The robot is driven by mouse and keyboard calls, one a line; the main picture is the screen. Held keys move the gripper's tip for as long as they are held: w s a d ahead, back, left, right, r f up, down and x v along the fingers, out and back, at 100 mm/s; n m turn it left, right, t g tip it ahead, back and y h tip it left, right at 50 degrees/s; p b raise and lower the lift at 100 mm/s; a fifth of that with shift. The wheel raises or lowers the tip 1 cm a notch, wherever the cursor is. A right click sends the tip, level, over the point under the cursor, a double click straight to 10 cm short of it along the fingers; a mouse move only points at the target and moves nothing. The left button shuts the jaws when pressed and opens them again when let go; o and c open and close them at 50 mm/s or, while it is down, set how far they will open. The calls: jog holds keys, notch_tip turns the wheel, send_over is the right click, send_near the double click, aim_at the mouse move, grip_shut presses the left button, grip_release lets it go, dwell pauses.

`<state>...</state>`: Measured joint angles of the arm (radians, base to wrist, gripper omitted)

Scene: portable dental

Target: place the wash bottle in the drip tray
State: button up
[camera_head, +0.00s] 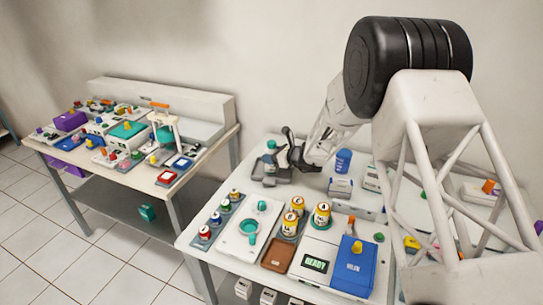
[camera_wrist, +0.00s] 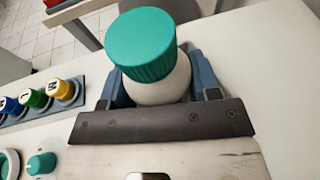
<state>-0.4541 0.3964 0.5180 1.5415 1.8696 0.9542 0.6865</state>
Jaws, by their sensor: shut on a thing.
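A white bottle with a ribbed teal cap (camera_wrist: 150,45), which I take for the wash bottle, stands between the two blue-grey fingers of my gripper (camera_wrist: 160,88) in the wrist view. The fingers press on its body from both sides. In the head view its teal cap (camera_head: 271,145) shows at the back left of the near table, beside my dark gripper (camera_head: 286,160). Whether its base touches the table is hidden. A shallow brown tray (camera_head: 279,254) lies near the table's front edge; I cannot tell for sure that it is the drip tray.
Yellow-labelled cans (camera_head: 322,215) stand behind and right of the brown tray. A white unit with a teal ring (camera_head: 249,227) and a rack of small coloured-cap bottles (camera_head: 205,232) are left of it. A blue box (camera_head: 354,266) is at right. A second cluttered table (camera_head: 142,177) stands apart at left.

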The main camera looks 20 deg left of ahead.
jog(key=shift+f, duration=0.1)
jog(key=o, duration=1.1)
jog(key=shift+d, duration=0.15)
jog(key=v, duration=1.2)
dwell(0.4)
